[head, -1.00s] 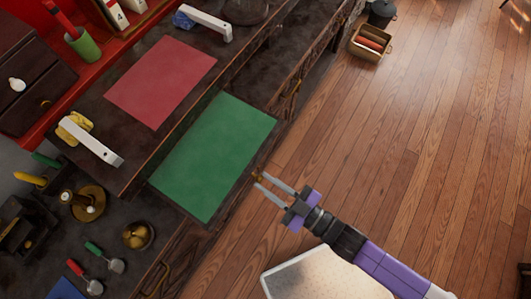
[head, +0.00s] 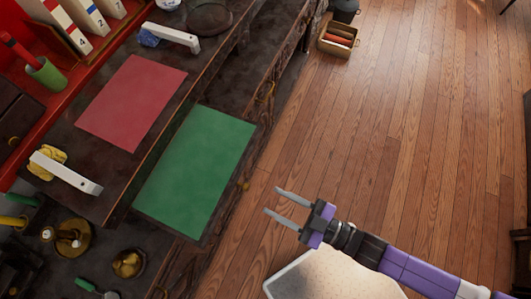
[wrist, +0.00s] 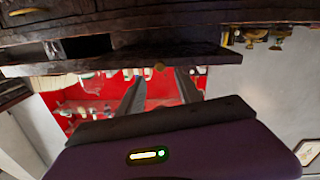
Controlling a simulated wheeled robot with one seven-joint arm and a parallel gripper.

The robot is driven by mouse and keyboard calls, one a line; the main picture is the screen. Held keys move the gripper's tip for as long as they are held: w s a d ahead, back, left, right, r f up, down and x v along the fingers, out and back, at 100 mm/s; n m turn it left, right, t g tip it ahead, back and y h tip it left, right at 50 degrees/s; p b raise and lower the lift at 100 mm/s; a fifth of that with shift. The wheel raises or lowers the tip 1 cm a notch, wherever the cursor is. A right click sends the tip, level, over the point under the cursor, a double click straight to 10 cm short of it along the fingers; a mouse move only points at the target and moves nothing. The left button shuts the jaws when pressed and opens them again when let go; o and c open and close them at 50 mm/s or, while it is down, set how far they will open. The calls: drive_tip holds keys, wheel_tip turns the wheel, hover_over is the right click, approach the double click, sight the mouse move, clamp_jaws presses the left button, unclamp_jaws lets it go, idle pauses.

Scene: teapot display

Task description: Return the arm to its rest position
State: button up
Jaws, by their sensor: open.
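My gripper (head: 279,203) is open and empty in the head view, with its two grey fingers apart and pointing left. It is over the wooden floor, to the right of the dark cabinet's front edge and the green mat. My purple and black arm reaches in from the lower right. In the wrist view the two dark fingers (wrist: 161,85) are spread with nothing between them, and the cabinet edge and red shelf lie beyond.
A green mat (head: 197,170) and a red mat (head: 130,100) lie on the dark cabinet. White handles, brass pieces (head: 128,263) and a green cup (head: 45,73) stand around them. A small box (head: 339,39) sits on the floor (head: 400,130), which is otherwise largely clear.

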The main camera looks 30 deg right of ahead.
drive_tip(key=shift+s+d, duration=0.3)
drive_tip(key=shift+s, duration=0.3)
